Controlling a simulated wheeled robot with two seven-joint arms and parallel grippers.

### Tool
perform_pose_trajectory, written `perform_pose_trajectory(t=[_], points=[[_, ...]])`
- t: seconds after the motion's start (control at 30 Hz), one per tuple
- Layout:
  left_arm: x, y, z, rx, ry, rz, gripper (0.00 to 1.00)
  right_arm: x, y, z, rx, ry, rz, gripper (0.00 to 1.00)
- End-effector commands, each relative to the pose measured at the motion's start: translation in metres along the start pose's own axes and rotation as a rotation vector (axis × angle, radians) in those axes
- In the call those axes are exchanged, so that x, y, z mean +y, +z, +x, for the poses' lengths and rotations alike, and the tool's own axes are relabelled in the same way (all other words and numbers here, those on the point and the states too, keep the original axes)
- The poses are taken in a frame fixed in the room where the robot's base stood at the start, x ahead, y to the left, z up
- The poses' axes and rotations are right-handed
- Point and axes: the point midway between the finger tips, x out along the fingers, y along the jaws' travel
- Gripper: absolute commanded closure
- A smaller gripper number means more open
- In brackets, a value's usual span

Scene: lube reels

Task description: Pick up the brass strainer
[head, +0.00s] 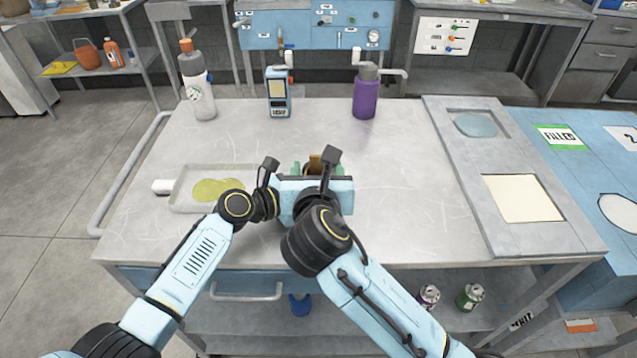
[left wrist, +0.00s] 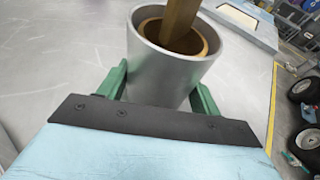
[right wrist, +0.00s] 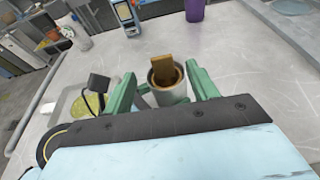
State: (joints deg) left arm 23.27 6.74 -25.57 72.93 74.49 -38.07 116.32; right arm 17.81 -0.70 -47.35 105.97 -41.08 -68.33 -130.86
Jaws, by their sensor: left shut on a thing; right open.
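The brass strainer (right wrist: 166,70) stands inside a grey metal cup (right wrist: 172,97), its flat handle sticking up above the rim. In the left wrist view the strainer's brass ring and handle (left wrist: 178,38) show inside the cup (left wrist: 160,80). My left gripper (left wrist: 160,82) is shut on the cup, a green finger on each side. My right gripper (right wrist: 161,78) is open, its green fingers spread on either side of the strainer and cup in its view. In the head view only the top of the strainer (head: 315,162) shows; my right gripper hides the cup.
A tray (head: 180,204) with yellow-green liquid lies left on the table. A white bottle (head: 203,100), a blue device (head: 278,98) and a purple bottle (head: 365,98) stand at the back. A grey panel (head: 470,160) with recesses lies right. The table's middle right is clear.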

Motion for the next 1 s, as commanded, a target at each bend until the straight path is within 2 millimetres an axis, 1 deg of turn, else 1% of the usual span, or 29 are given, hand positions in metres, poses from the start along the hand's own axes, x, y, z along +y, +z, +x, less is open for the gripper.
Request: perform_pose_trajectory(t=[0.03, 0.13, 0.2, 0.37, 0.43, 0.6, 0.7, 0.83, 1.0], points=[[0.0, -0.001, 0.0, 0.001, 0.0, 0.0, 0.49, 0.0, 0.001, 0.01, 0.0, -0.001, 0.0, 0.42], [0.0, -0.001, 0.0, 0.001, 0.0, 0.0, 0.49, 0.0, 0.0, 0.025, 0.001, 0.0, 0.001, 0.42], [0.0, -0.001, 0.0, 0.001, 0.0, 0.0, 0.49, 0.0, 0.0, 0.032, 0.0, 0.001, 0.001, 0.42], [0.0, -0.001, 0.0, 0.001, 0.0, 0.0, 0.49, 0.001, -0.001, 0.041, 0.002, 0.003, 0.003, 0.42], [0.0, -0.001, 0.0, 0.001, 0.0, 0.0, 0.49, 0.0, -0.001, 0.047, 0.002, 0.002, 0.004, 0.42], [0.0, -0.001, 0.0, 0.001, 0.0, 0.0, 0.49, -0.002, -0.004, 0.072, 0.003, 0.001, 0.003, 0.42], [0.0, -0.001, 0.0, 0.001, 0.0, 0.0, 0.49, -0.002, -0.003, 0.083, 0.002, 0.002, 0.002, 0.42], [0.0, -0.001, 0.0, 0.001, 0.0, 0.0, 0.49, -0.002, -0.004, 0.09, 0.002, 0.003, 0.004, 0.42], [0.0, -0.001, 0.0, 0.001, 0.0, 0.0, 0.49, -0.002, -0.004, 0.091, 0.002, 0.003, 0.004, 0.42]])
